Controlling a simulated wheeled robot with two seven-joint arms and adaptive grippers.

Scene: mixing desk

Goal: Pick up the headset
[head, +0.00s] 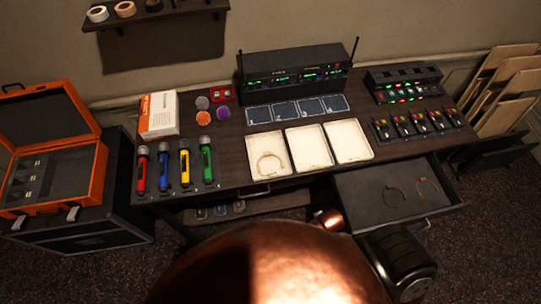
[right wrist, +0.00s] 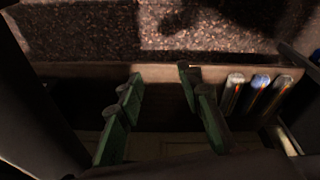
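Thin headsets show in the head view. A tan one (head: 270,156) lies in the left white tray (head: 254,174) on the desk. A black one (head: 393,186) and a brownish one (head: 428,181) lie in the open dark drawer (head: 365,212) at the right. My right gripper (right wrist: 165,105) shows in the right wrist view. Its green fingers are wide apart, with nothing seen between them. It is over a dark, wood-edged space, and no headset is visible there. Neither gripper shows in the head view.
Two more white trays (head: 309,150) are beside the first. Three light-topped items (right wrist: 260,82) lie right of my right fingers. An orange case (head: 88,165) is far left.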

